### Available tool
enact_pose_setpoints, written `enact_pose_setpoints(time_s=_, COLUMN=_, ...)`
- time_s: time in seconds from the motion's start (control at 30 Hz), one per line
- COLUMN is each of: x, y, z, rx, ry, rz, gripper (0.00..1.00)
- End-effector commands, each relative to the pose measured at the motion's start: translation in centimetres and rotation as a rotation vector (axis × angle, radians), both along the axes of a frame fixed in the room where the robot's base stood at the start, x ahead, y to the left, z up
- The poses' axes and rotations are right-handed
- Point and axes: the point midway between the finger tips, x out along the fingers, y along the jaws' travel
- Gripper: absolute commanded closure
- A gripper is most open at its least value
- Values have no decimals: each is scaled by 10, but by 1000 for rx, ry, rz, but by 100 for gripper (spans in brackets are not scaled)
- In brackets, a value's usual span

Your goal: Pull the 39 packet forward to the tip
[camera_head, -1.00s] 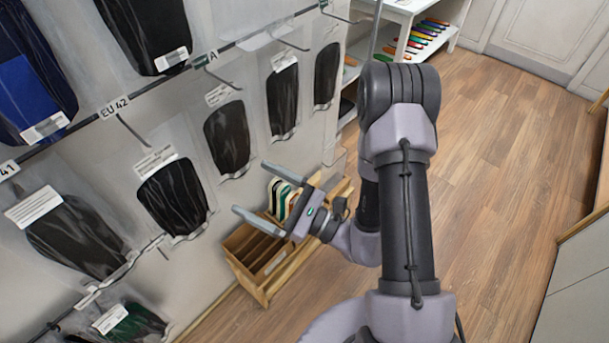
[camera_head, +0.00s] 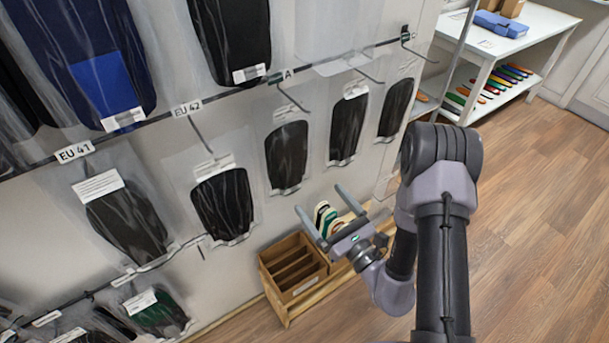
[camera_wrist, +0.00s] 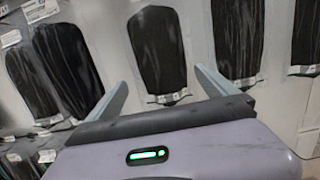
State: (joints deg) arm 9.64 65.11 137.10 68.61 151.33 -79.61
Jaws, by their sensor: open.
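My gripper (camera_head: 319,199) is open and empty, low in front of the packet wall in the head view. Its two fingers also show in the wrist view (camera_wrist: 160,76), pointing toward hanging dark packets. I cannot read a 39 label, so I cannot tell which packet is the 39. Clear packets with black insoles hang in a row: one under the EU 41 label (camera_head: 126,222), one under the EU 42 label (camera_head: 223,205), and others further right (camera_head: 287,157) (camera_head: 347,130) (camera_head: 396,107). In the wrist view a dark packet (camera_wrist: 158,50) hangs beyond the gap between the fingers, apart from them.
Coloured insoles (camera_head: 326,219) stand behind the gripper. A white shelf unit (camera_head: 531,42) is at the back right. Wood floor (camera_head: 540,220) is open on the right. More packets (camera_head: 158,312) hang at lower left.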

Motion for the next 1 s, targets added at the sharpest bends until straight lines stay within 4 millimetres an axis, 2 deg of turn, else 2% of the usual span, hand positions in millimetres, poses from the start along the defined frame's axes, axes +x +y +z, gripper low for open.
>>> enact_pose_setpoints(time_s=0.4, x=68, y=48, z=14, rx=0, ry=-5, rz=4, gripper=3)
enact_pose_setpoints(time_s=0.6, x=93, y=64, z=18, rx=0, ry=-4, rz=2, gripper=3)
enact_pose_setpoints(time_s=0.8, x=103, y=70, z=19, rx=1, ry=-1, rz=0, gripper=3)
enact_pose_setpoints(time_s=1.0, x=104, y=70, z=19, rx=2, ry=0, rz=-1, gripper=3)
